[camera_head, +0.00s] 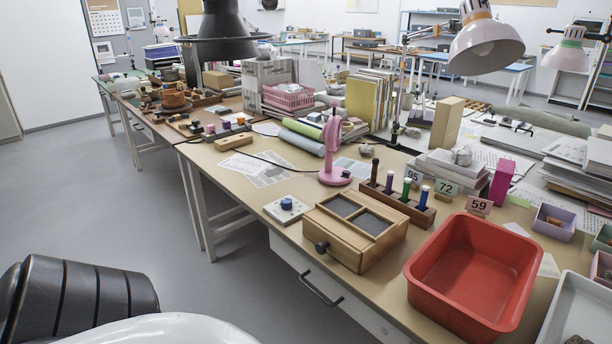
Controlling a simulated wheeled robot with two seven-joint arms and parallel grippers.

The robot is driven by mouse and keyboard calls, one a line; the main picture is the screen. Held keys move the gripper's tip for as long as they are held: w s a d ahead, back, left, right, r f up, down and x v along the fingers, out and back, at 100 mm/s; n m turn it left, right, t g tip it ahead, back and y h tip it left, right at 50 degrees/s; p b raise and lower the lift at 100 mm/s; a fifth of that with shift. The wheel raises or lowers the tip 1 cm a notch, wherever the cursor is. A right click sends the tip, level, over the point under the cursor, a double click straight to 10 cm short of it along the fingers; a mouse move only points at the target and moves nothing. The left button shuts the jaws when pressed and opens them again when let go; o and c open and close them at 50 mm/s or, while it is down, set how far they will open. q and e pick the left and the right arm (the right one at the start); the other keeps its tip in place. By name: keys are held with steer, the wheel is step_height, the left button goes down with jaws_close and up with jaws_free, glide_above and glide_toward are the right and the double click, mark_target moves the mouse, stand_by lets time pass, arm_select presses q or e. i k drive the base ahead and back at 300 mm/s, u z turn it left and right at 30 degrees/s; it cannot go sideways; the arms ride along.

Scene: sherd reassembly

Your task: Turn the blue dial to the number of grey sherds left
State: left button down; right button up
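The blue dial (287,203) sits on a small white plate (291,210) near the front edge of the wooden table, left of the wooden box with two dark mesh panels (358,226). Its setting is too small to read. No grey sherds can be made out for certain. A dark lump (577,340) lies in the pale tray (560,305) at the bottom right, cut off by the frame. Small pieces lie in a lilac box (553,222) at the right, too small to identify. Neither gripper is in view.
A red tub (474,275) stands at the table's front right. A wooden rack (396,203) of coloured-handled tools and number cards 95, 72 and 59 (478,206) stand behind. A pink stand (333,160) is behind the dial.

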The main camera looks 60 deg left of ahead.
mark_target(286, 204)
steer(key=u, duration=3.7)
steer(key=i, duration=1.25)
steer(key=z, duration=1.95)
